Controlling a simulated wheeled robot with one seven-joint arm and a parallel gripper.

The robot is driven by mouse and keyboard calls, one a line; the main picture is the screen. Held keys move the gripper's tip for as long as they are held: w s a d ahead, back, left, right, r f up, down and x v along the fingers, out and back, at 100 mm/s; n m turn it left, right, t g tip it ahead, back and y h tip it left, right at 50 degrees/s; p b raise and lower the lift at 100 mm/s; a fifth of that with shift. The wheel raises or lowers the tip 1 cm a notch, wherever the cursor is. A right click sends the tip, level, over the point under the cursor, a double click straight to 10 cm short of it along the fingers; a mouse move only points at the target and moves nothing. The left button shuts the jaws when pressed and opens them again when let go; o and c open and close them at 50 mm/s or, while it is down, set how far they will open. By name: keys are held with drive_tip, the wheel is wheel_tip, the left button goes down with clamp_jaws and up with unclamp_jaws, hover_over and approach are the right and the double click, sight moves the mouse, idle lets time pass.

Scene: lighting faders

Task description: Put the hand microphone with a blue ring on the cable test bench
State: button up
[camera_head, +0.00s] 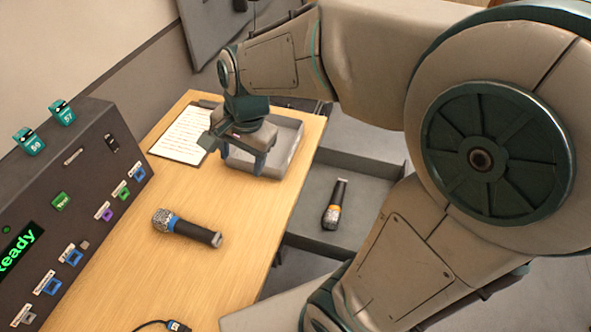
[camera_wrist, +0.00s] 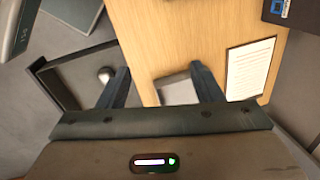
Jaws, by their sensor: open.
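A hand microphone with a blue ring (camera_head: 185,228) lies on its side on the wooden bench top (camera_head: 240,225), its mesh head toward the left. My gripper (camera_head: 241,158) is over the grey tray (camera_head: 289,140) at the far end of the bench, away from this microphone. Its fingers stand apart with nothing seen between them. In the wrist view the open fingers (camera_wrist: 160,85) frame part of the tray (camera_wrist: 179,89) and wood. The blue-ringed microphone is not clearly visible in the wrist view.
A second microphone with an orange band (camera_head: 332,207) lies in a grey bin (camera_head: 362,163) beside the bench. A dark console (camera_head: 75,190) with a "Ready" display lines the left side. A printed sheet (camera_head: 185,134) lies near the tray. A cable end (camera_head: 172,325) lies at the front.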

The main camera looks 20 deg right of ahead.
drive_tip(key=s+d+r+n+t+h, duration=0.1)
drive_tip(key=s+d+r+n+t, duration=0.1)
drive_tip(key=s+d+n, duration=0.5)
drive_tip(key=s+n, duration=0.2)
drive_tip(key=shift+s+d+n+h, duration=0.2)
drive_tip(key=shift+d+n+h, duration=0.05)
drive_tip(key=shift+n+h, duration=0.15)
drive_tip(key=shift+r, duration=0.1)
